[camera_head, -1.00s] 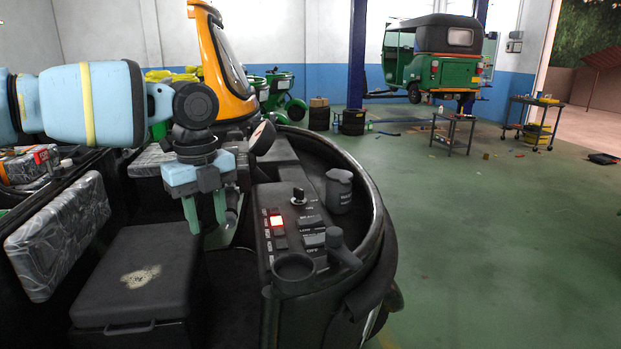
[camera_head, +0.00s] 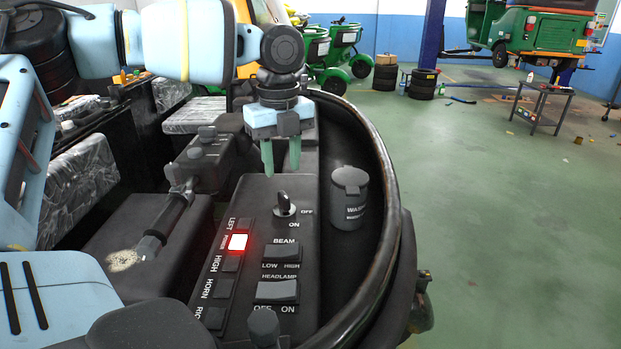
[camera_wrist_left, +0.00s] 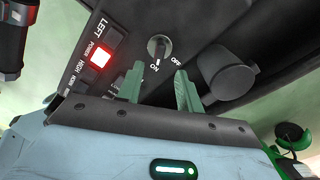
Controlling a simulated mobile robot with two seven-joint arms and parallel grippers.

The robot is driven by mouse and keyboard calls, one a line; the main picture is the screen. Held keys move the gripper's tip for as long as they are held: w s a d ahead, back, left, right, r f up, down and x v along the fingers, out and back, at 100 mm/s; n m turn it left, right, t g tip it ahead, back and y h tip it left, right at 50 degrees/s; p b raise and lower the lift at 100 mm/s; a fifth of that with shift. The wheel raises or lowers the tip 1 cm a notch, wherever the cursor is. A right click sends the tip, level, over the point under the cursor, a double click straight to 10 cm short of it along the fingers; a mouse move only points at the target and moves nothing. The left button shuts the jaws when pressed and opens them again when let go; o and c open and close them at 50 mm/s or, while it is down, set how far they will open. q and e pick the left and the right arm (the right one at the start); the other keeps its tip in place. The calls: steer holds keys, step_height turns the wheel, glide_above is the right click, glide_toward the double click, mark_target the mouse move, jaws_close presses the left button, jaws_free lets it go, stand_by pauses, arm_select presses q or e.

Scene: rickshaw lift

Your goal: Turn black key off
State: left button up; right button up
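The black key (camera_head: 284,204) stands in a round switch at the far end of the black control panel (camera_head: 205,295). OFF is printed to its right and ON below it. In the left wrist view the key (camera_wrist_left: 158,48) appears to point toward ON. My left gripper (camera_head: 281,164) hangs pointing down just beyond and above the key, its two green fingers apart with nothing between them. In the left wrist view its fingertips (camera_wrist_left: 157,84) lie on either side of the line to the key and do not appear to touch it. My right gripper is not in view.
A red-lit power button (camera_head: 238,242) and rocker switches (camera_head: 282,254) sit on the panel close to the key. A lidded washer container (camera_head: 349,198) stands to the right. A dark curved rim (camera_head: 392,200) borders the dash. Green floor (camera_head: 500,200) is open to the right.

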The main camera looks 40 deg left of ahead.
mark_target(284, 194)
arm_select(q)
steer(key=shift+w, duration=0.2)
steer(key=shift+s+r, duration=0.1)
steer(key=shift+s, duration=0.3)
steer(key=shift+f, duration=0.5)
steer(key=shift+w+f, duration=0.15)
steer(key=shift+f, duration=3.2)
jaws_close()
